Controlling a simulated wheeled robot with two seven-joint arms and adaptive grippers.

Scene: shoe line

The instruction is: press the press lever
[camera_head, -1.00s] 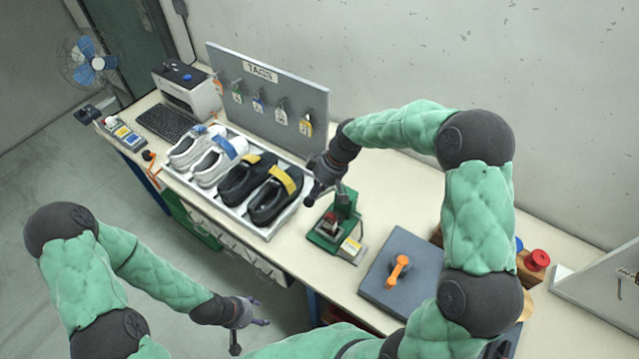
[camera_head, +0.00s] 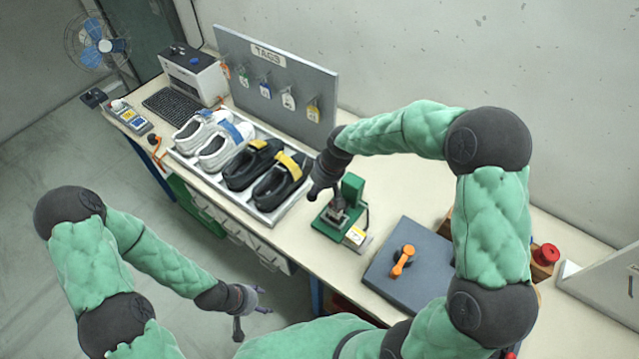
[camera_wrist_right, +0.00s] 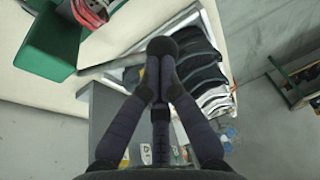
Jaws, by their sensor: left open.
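The green press (camera_head: 351,192) stands on the bench right of the shoe tray. A dark part (camera_head: 338,214) sits low in front of its column; I cannot clearly make out the lever. In the right wrist view the green press (camera_wrist_right: 48,38) is at upper left with a red and grey part (camera_wrist_right: 92,12). My right gripper (camera_head: 315,190) is just left of the press, above the bench, with a visible gap. Its fingertips meet in the right wrist view (camera_wrist_right: 162,50), with nothing between them. My left gripper (camera_head: 256,310) is open and empty, off the bench's front edge.
A tray (camera_head: 262,216) with white and black shoes lies left of the press, before the grey TAGS board (camera_head: 290,85). A red knob (camera_head: 546,254) is farther right.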

